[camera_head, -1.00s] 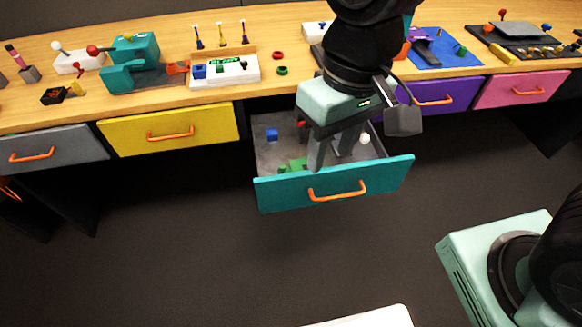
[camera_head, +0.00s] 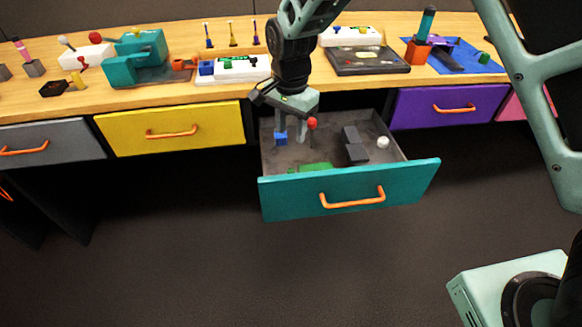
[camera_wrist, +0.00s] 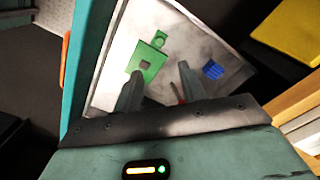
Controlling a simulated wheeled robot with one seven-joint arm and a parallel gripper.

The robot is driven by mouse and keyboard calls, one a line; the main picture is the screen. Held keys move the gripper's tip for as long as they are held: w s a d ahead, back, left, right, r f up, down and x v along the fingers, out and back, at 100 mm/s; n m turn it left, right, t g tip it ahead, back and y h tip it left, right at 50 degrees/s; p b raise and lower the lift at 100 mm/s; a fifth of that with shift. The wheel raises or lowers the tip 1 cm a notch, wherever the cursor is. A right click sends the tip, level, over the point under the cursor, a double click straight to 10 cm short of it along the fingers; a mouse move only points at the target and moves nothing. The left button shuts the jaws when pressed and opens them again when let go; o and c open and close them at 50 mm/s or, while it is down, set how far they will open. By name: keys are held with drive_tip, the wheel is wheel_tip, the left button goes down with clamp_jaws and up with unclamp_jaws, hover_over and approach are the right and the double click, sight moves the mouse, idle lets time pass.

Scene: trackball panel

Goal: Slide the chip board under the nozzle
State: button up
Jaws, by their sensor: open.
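A flat green piece (camera_wrist: 148,58) with a square grey patch, perhaps the chip board, lies in the open teal drawer (camera_head: 350,190). In the head view its green edge (camera_head: 316,167) shows behind the drawer front. My gripper (camera_head: 292,146) points down into the drawer's left part, behind the green piece. In the wrist view my gripper (camera_wrist: 160,80) has its fingers apart, with the green piece beyond and left of them. A red-tipped thing (camera_head: 312,123) is close to the fingers. I cannot clearly identify the nozzle; a teal machine (camera_head: 137,58) stands on the counter.
The drawer also holds a blue block (camera_head: 280,139), dark grey blocks (camera_head: 355,146) and a white ball (camera_head: 383,142). The wooden counter (camera_head: 430,77) above carries a white panel (camera_head: 232,69) and a dark trackball panel (camera_head: 367,60). Floor in front is clear.

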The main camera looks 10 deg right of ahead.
sight(291, 170)
wheel_tip(291, 170, down, 13)
drive_tip(key=shift+f+b, duration=0.1)
drive_tip(key=shift+b, duration=0.3)
drive_tip(key=shift+c, duration=0.3)
